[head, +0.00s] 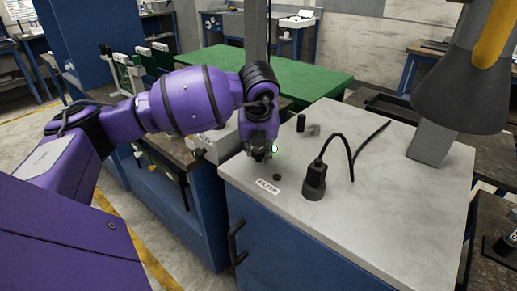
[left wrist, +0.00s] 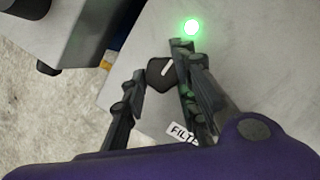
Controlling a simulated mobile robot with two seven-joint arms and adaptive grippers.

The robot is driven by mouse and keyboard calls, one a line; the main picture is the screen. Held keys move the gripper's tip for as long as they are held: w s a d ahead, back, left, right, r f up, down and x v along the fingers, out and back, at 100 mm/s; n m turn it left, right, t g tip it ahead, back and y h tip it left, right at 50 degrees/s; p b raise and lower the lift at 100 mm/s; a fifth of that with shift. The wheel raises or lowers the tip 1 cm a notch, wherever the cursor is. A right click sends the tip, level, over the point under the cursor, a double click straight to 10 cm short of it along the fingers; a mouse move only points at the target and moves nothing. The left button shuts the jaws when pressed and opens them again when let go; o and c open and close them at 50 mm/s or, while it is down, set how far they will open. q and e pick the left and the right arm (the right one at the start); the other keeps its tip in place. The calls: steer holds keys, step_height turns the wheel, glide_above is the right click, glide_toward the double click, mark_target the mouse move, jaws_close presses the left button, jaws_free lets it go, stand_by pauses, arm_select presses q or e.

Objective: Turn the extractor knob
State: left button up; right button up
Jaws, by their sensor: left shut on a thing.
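The knob (left wrist: 160,74), small and black with a white pointer line, shows in the left wrist view at the edge of the pale worktop. The pointer slants up to the right. My left gripper (left wrist: 157,68) is shut on the knob, with one finger on each side. A green light (left wrist: 192,27) glows just beyond the fingers. My right gripper is not in view.
The white cabinet top (head: 390,160) carries a FILTER label (head: 268,186), a small black round piece (head: 277,177) and a black plug with a cable (head: 314,180). A grey cone-shaped hood (head: 462,90) hangs at the right. A green-topped table (head: 300,83) stands behind.

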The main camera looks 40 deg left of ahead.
arm_select(q)
steer(key=shift+a+r+n, duration=0.1)
steer(key=shift+a+n, duration=0.2)
steer(key=shift+n, duration=0.1)
steer(key=o, duration=1)
steer(key=shift+s, duration=0.15)
steer(key=shift+d, duration=0.1)
steer(key=v, duration=1.1)
steer(key=shift+d+r, duration=0.25)
steer(key=shift+r, duration=0.1)
steer(key=shift+s, duration=0.1)
